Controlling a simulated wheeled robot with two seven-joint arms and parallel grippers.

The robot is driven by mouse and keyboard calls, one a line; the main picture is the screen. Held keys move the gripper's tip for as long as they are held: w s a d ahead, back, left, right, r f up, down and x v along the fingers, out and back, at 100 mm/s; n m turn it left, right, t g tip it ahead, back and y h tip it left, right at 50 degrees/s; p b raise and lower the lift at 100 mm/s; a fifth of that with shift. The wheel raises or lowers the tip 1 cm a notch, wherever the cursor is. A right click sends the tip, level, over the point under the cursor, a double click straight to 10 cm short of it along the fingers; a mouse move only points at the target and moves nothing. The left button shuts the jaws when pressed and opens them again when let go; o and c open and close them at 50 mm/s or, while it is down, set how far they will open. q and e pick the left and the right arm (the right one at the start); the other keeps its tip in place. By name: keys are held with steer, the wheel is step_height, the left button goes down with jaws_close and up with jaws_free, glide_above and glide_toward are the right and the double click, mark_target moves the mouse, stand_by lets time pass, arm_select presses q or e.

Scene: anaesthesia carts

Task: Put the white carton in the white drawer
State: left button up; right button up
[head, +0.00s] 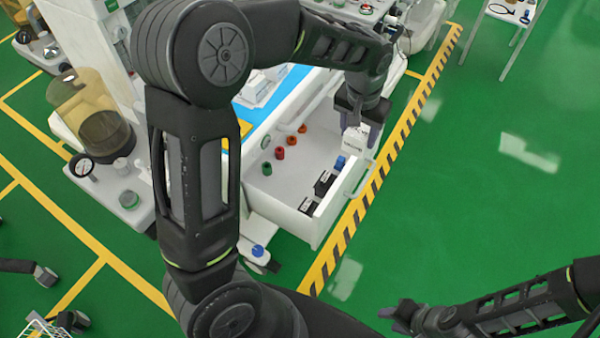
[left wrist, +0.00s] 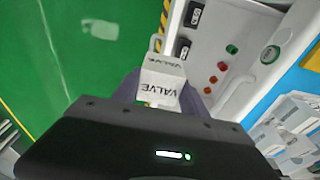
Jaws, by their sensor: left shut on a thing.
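The white carton (head: 354,142) is held by my left gripper (head: 361,122), which is shut on it. In the left wrist view the carton (left wrist: 162,82) shows the word VALVE between the two fingers. The white drawer (head: 283,212) is pulled open. In the head view the carton appears over the drawer's right end, near the handle (head: 355,182); its height above the drawer is hard to judge. The drawer (left wrist: 213,52) lies to the right of the carton in the left wrist view. My right gripper (head: 397,316) is low in the head view, away from the drawer; its jaw state is unclear.
The drawer holds red, green and orange pieces, black boxes (head: 308,205) and a blue piece (head: 340,162). White boxes (left wrist: 293,125) stand on the blue worktop beside the drawer.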

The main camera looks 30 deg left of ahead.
arm_select(q)
steer(key=shift+f, duration=0.1)
steer(key=s+a+f+n+y+b, duration=0.1)
steer(key=s+a+f+n+b, duration=0.2)
steer(key=a+f+n+b, duration=0.6)
steer(key=a+f+b, duration=0.6)
steer(key=f+b, duration=0.2)
steer(key=b, duration=0.6)
steer(key=shift+f+g, duration=0.15)
steer(key=shift+g, duration=0.15)
steer(key=shift+s, duration=0.1)
step_height(320, 180, down, 14)
steer(key=b, duration=0.3)
